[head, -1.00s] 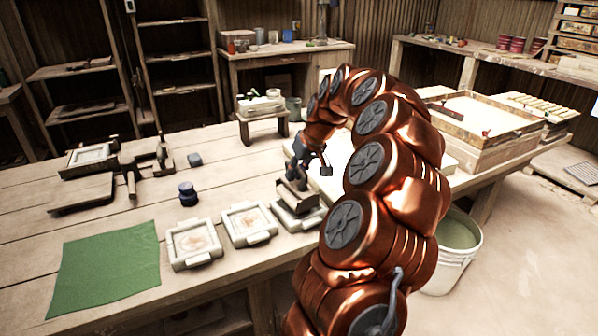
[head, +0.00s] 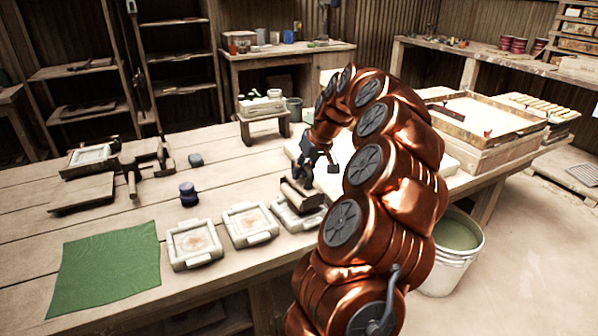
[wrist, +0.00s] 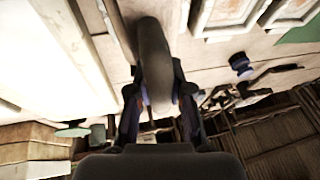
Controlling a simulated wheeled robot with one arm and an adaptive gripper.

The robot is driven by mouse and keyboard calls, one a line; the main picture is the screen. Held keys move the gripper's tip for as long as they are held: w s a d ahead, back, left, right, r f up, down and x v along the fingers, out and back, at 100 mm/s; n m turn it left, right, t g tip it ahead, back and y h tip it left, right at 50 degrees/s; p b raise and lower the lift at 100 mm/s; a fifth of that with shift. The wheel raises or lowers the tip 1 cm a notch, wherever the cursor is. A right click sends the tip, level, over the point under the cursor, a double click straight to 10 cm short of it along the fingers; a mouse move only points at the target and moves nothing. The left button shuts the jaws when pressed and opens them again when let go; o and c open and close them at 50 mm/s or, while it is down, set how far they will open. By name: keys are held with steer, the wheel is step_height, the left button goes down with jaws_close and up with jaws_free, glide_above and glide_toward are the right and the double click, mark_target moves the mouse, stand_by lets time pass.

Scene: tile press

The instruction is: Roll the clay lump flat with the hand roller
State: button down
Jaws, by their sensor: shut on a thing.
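My gripper (head: 322,166) is over the table, above the nearest tile frame and beside the white slab. In the wrist view my gripper (wrist: 155,95) is shut on a dark, rounded, elongated thing (wrist: 152,50), which appears to be the hand roller. In the head view the hand roller (head: 302,194) shows as a brown cylinder just below the fingers, over the right-hand tile frame (head: 290,217). Whether it touches anything beneath cannot be told. I cannot make out the clay lump; my arm hides part of the white slab (head: 296,150).
Two more tile frames (head: 194,261) (head: 270,239) and a green cloth (head: 105,268) lie along the front edge. A dark blue jar (head: 188,195) and a wooden press (head: 134,180) stand left. A bucket (head: 476,264) is on the floor.

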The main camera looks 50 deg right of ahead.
steer(key=shift+s+d, duration=0.1)
steer(key=shift+d, duration=0.2)
steer(key=shift+w+a+f+b, duration=0.2)
steer(key=shift+a+b, duration=0.15)
steer(key=shift+a, duration=0.45)
steer(key=shift+w+a+f+b, duration=0.15)
steer(key=shift+a+b, duration=0.2)
steer(key=shift+a, duration=0.45)
steer(key=shift+s+d+r, duration=0.15)
steer(key=shift+d+r, duration=0.05)
steer(key=shift+d, duration=0.65)
steer(key=shift+d, duration=0.2)
